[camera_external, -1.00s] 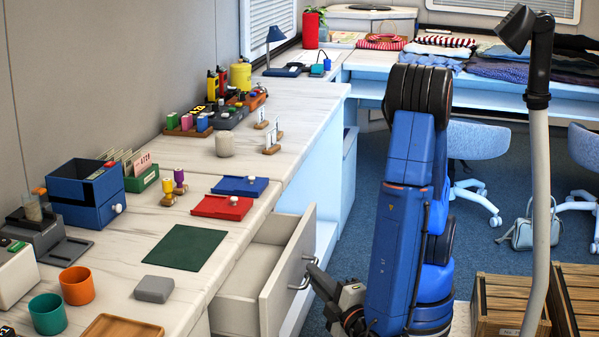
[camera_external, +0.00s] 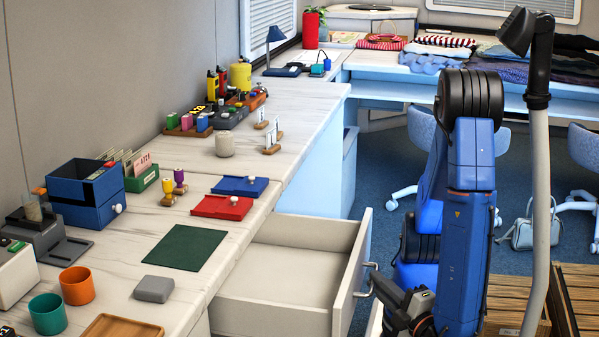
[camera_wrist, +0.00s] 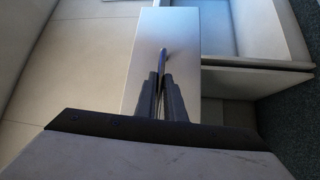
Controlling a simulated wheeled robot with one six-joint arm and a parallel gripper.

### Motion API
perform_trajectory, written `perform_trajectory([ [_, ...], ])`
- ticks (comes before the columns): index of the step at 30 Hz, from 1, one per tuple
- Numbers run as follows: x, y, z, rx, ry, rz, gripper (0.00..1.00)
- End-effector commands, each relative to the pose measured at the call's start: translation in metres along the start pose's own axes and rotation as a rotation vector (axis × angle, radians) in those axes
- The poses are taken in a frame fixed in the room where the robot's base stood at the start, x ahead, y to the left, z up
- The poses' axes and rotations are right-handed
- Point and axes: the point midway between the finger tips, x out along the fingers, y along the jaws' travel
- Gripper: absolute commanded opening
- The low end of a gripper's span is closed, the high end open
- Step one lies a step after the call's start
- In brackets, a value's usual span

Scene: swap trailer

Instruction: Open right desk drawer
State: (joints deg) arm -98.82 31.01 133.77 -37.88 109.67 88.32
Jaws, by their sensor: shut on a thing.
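The desk drawer (camera_external: 285,275) stands well out from under the worktop, and its empty light interior shows. Its front panel (camera_external: 352,268) faces my arm. A metal bar handle (camera_external: 371,280) sits on that panel. My gripper (camera_external: 376,280) is at the handle, with its fingers closed around it. In the wrist view my gripper (camera_wrist: 163,82) has two dark fingers close together on the handle (camera_wrist: 164,55) against the drawer front (camera_wrist: 185,35). The exact contact is partly hidden by the fingers.
Above the drawer, the worktop (camera_external: 160,262) carries a dark green mat (camera_external: 187,247), a grey block (camera_external: 154,289) and orange and teal cups. Wooden crates (camera_external: 575,295) and a pale pole (camera_external: 541,180) stand at the right. A chair (camera_external: 420,130) is behind my arm.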

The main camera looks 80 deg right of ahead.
Motion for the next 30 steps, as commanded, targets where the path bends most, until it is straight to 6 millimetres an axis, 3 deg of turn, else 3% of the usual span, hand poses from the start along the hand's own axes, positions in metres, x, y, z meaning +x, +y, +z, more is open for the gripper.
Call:
perform_trajectory([
  [6, -0.001, -0.001, -0.001, 0.001, 0.001, -0.003, 0.0],
  [9, -0.001, -0.001, -0.001, 0.001, 0.001, -0.003, 0.28],
  [20, -0.004, 0.0, -0.001, 0.001, 0.001, -0.001, 0.28],
  [30, -0.05, -0.001, -0.001, 0.001, 0.003, -0.001, 0.28],
])
